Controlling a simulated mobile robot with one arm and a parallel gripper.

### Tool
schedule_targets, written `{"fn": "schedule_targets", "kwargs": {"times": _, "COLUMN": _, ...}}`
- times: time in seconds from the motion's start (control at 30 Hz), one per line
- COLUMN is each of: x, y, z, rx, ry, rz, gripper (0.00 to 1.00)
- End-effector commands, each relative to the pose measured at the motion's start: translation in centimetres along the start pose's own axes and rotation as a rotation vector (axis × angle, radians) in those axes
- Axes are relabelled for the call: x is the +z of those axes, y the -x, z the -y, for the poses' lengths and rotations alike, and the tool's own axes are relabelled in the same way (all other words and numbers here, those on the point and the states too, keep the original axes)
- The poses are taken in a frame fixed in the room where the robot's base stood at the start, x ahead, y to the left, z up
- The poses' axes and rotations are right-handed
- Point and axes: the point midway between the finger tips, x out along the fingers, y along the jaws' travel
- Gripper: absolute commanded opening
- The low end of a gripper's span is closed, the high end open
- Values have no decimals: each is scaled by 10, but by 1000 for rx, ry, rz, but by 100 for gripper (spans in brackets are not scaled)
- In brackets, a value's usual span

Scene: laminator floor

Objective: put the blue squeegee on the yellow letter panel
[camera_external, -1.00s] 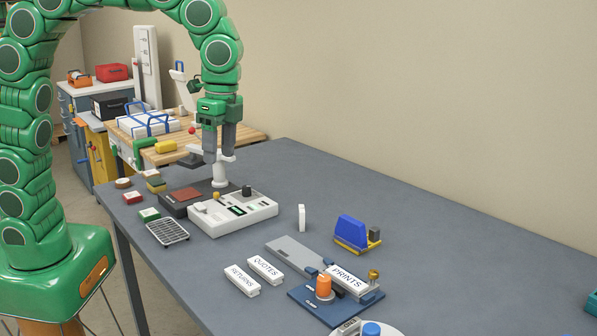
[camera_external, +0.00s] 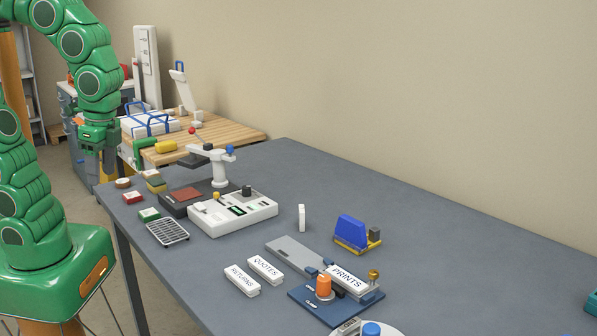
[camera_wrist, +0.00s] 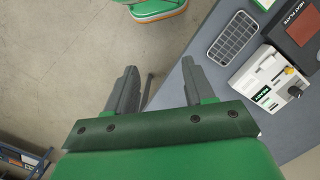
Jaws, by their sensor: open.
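My gripper (camera_external: 104,168) hangs open and empty, beyond the left end of the grey table. In the wrist view my gripper (camera_wrist: 160,68) has its two fingers apart over bare floor and the table edge. No blue squeegee can be made out for certain. A blue wedge-shaped piece (camera_external: 351,230) rests on a yellow base (camera_external: 350,246) at the table's right middle, beside a grey block. I cannot tell whether it is the squeegee. No yellow panel with a letter is clearly visible; a yellow block (camera_external: 166,146) lies on the wooden bench.
The grey table (camera_external: 440,265) holds a white control unit (camera_external: 232,212), a wire rack (camera_external: 167,232), a heat plate (camera_external: 186,194) and label blocks including PRINTS (camera_external: 347,277). The wooden bench (camera_external: 235,134) stands behind it. The table's right part is mostly clear.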

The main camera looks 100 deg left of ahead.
Motion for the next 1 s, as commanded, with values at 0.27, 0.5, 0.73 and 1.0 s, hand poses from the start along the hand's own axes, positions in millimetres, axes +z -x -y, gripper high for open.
{"fn": "schedule_targets", "kwargs": {"times": 0.27, "x": 48, "y": -24, "z": -14, "rx": 20, "ry": 44, "rz": -10, "gripper": 53}}
{"fn": "schedule_targets", "kwargs": {"times": 0.5, "x": 56, "y": -29, "z": -14, "rx": 18, "ry": 59, "rz": -8, "gripper": 53}}
{"fn": "schedule_targets", "kwargs": {"times": 0.73, "x": 56, "y": -29, "z": -14, "rx": 16, "ry": 61, "rz": -7, "gripper": 53}}
{"fn": "schedule_targets", "kwargs": {"times": 1.0, "x": 56, "y": -29, "z": -13, "rx": 16, "ry": 61, "rz": -7, "gripper": 53}}
